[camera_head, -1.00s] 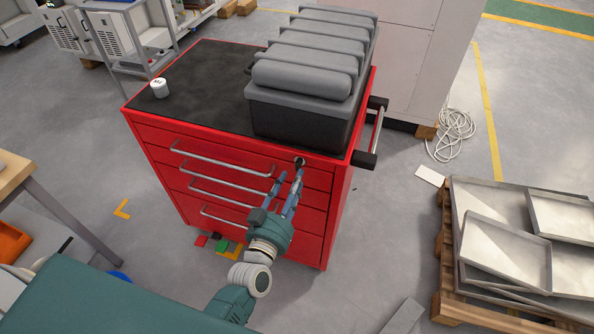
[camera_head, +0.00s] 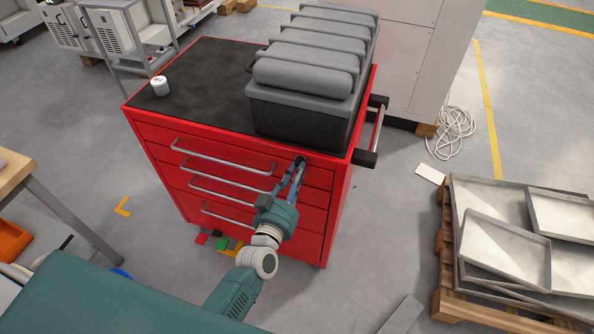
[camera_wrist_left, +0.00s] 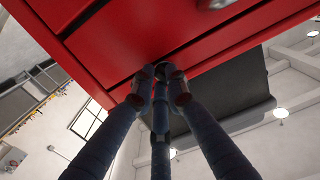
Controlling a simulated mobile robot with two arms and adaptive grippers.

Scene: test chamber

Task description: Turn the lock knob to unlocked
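The red tool cabinet (camera_head: 318,225) stands in the middle of the head view. Its small dark lock knob (camera_head: 301,159) is at the top right of the drawer front, mostly hidden by my fingertips. My left gripper (camera_head: 297,169) reaches up to it from below. In the left wrist view the fingertips (camera_wrist_left: 163,75) are drawn close together around the dark knob (camera_wrist_left: 161,67) against the red front and look shut on it. The knob's turned position cannot be read. My right gripper is not in view.
Drawer handles (camera_head: 222,159) stick out left of the knob. A dark grey case (camera_head: 300,115) and a small white container (camera_head: 160,86) are on the cabinet top. A side handle (camera_head: 376,132) is at right. A pallet with metal trays (camera_head: 500,250) stands right, with open floor between.

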